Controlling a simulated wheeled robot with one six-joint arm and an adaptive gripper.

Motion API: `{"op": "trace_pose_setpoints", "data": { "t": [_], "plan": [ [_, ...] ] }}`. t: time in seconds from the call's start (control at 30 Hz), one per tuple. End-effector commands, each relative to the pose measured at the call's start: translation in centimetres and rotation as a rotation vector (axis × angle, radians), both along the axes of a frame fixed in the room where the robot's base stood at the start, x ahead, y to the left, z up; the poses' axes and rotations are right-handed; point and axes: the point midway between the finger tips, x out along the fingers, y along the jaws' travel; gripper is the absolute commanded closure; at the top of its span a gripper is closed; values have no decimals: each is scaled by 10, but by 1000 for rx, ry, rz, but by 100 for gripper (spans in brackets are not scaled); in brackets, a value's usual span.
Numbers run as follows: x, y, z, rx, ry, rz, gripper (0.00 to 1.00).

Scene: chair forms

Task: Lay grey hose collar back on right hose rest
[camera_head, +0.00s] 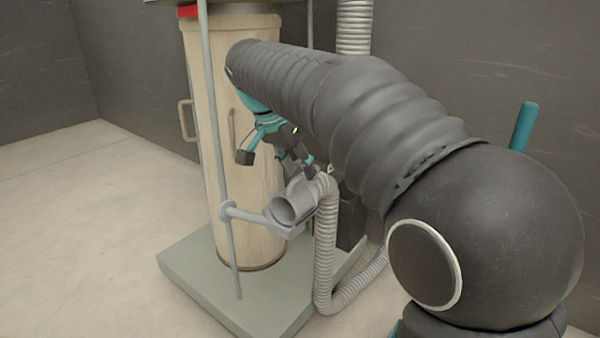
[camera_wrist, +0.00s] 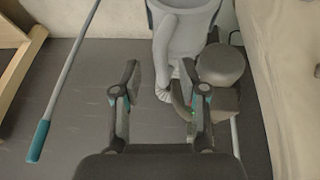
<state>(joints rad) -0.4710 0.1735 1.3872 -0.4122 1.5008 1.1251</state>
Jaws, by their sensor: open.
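The grey hose collar (camera_head: 293,204) is a short, open-ended tube on a ribbed grey hose (camera_head: 326,245). In the head view it appears to lie in the cradle of a hose rest (camera_head: 250,215), a grey arm that reaches out from a thin post. I cannot tell how fully it is seated. My gripper (camera_head: 272,165) is above and a little left of the collar, with its fingers apart. In the wrist view my gripper (camera_wrist: 160,85) is open and empty between the fingertips, and a grey tubular part, likely the collar (camera_wrist: 187,35), is beyond the fingers.
A cream drum (camera_head: 245,120) with handles stands on a grey-green base plate (camera_head: 200,275) close behind my gripper. Thin posts rise beside it. The hose loops down to the floor on the right. A teal-tipped rod (camera_wrist: 40,140) lies left in the wrist view. Floor at the left is clear.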

Motion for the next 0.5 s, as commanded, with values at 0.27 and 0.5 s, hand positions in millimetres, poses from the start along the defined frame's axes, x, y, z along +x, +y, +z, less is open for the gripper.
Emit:
{"op": "trace_pose_setpoints", "data": {
  "t": [0.27,0.5],
  "plan": [
    [-13,20,52,2,-3,3,57],
    [-22,29,81,2,-2,1,57]
  ]
}}
